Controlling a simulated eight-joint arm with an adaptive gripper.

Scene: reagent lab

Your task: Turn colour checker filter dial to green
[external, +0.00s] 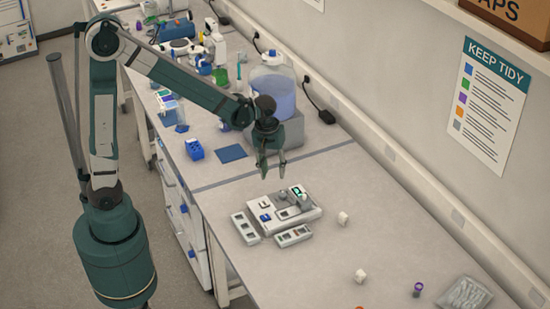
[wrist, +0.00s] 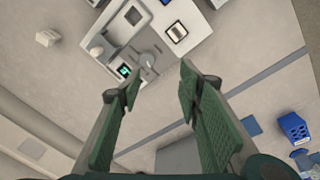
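The colour checker appears to be the light grey bench device (external: 272,226), with a small green-lit display (external: 298,190) at its back. My gripper (external: 271,172) is open and empty, pointing down above and behind the device, touching nothing. Its two fingers are wide apart in the wrist view (wrist: 158,82).
White cubes (external: 343,218) (external: 361,275) lie right of and in front of the device. A blue rack (external: 194,149) and blue mat (external: 231,153) are behind left. A large liquid container (external: 278,98) on a grey block stands behind my gripper.

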